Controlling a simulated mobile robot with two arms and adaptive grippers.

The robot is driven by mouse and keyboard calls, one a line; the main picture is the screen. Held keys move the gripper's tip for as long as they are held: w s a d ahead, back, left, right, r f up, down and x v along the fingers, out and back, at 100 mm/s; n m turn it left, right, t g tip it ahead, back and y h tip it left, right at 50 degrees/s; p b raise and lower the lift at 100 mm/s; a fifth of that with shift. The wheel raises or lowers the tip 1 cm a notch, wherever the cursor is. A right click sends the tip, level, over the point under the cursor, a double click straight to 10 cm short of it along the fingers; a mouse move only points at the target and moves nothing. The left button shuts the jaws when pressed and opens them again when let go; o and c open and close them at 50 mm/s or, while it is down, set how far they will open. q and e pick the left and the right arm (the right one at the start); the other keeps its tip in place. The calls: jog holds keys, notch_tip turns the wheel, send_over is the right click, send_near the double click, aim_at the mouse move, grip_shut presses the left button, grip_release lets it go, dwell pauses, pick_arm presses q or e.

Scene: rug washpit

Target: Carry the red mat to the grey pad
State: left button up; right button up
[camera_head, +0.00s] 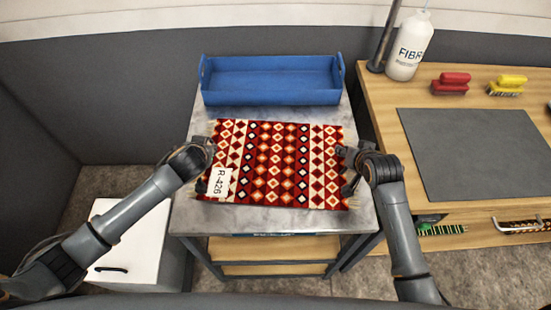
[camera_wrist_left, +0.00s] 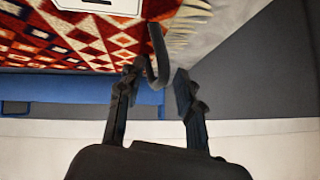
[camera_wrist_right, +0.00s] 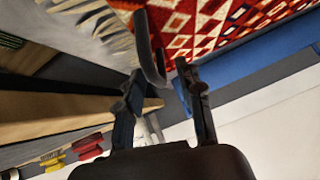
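The red patterned mat (camera_head: 272,165) lies flat on the grey metal cart top (camera_head: 185,215), with a white tag (camera_head: 220,182) reading R-426 at its left. The dark grey pad (camera_head: 475,155) lies bare on the wooden bench to the right. My left gripper (camera_head: 204,165) is at the mat's left edge and my right gripper (camera_head: 348,168) at its right edge. In each wrist view a dark curved handle-like piece (camera_wrist_left: 159,55) (camera_wrist_right: 148,45) reaches between the fingers. The fingers (camera_wrist_left: 155,80) (camera_wrist_right: 160,78) stand apart, with gaps beside it; whether they touch it is unclear.
A blue tray (camera_head: 270,82) stands on the cart behind the mat. The wooden bench (camera_head: 385,95) holds a white bottle (camera_head: 408,48), a red brush (camera_head: 450,84) and a yellow-and-red brush (camera_head: 508,86) behind the pad. A white cabinet (camera_head: 130,245) stands at lower left.

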pick_arm(q)
jog(key=shift+w+f, duration=0.15)
pick_arm(e)
jog(key=shift+w+f, duration=0.1)
jog(key=shift+w, duration=0.05)
pick_arm(q)
grip_shut()
pick_arm(e)
grip_shut()
pick_arm(q)
jog(key=shift+r, duration=0.2)
